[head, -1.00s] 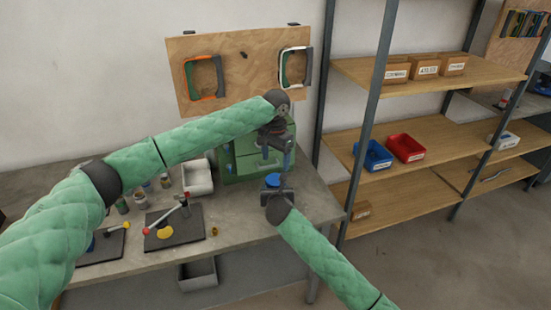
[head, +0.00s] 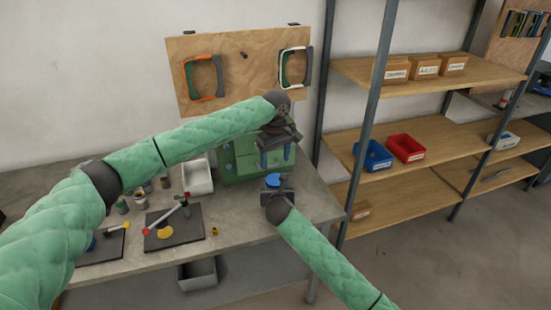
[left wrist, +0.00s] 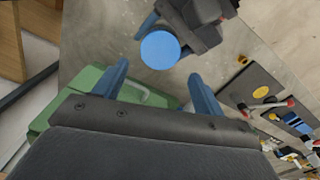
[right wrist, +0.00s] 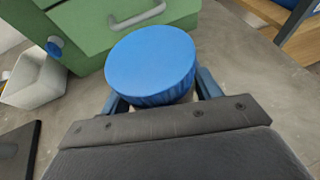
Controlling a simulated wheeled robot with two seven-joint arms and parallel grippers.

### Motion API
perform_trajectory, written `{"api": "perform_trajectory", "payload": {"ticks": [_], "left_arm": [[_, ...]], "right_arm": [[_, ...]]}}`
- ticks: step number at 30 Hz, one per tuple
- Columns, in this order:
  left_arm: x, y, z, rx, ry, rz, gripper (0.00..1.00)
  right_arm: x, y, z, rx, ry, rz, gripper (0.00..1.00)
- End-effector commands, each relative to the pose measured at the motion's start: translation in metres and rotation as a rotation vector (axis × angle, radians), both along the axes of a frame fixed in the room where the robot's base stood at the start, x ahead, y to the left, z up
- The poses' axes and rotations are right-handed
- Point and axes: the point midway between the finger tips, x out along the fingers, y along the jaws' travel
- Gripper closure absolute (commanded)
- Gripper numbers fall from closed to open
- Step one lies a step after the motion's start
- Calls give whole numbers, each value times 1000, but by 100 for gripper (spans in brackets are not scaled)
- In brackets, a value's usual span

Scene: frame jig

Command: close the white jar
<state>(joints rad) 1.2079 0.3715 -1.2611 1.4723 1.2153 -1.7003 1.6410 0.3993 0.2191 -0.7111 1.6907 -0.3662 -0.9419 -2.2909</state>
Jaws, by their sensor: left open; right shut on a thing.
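The jar's blue lid (head: 272,180) shows above my right gripper (head: 278,191) near the right end of the workbench. In the right wrist view the ribbed blue lid (right wrist: 150,62) sits between my right fingers, which are shut on the jar. The lid and fingers hide nearly all of the jar's body, and I cannot tell how tightly the lid sits. My left gripper (head: 277,158) is open and empty just above the lid, pointing down. In the left wrist view the round lid top (left wrist: 160,50) lies just beyond and between the two fingertips.
A green drawer cabinet (head: 235,163) stands close behind the grippers. A white bin (head: 197,178) is left of it. Dark mats (head: 170,240) with tools, and several small jars, lie further left. Shelving (head: 430,140) stands to the right. The bench front near my right gripper is clear.

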Motion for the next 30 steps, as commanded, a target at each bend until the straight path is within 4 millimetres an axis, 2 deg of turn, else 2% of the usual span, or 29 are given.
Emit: {"api": "perform_trajectory", "payload": {"ticks": [6, 19, 23, 30], "left_arm": [[0, 0, 0, 0, 0, 87, 30], [0, 0, -3, 1, 1, 92, 30], [0, 0, -15, 1, 1, 91, 30], [0, 0, -49, 1, 1, 91, 30]], "right_arm": [[0, 0, 0, 0, 0, 0, 100], [0, 0, 0, 0, 0, 0, 100], [0, 0, 0, 0, 0, 0, 100], [0, 0, 0, 0, 0, 0, 100]]}}
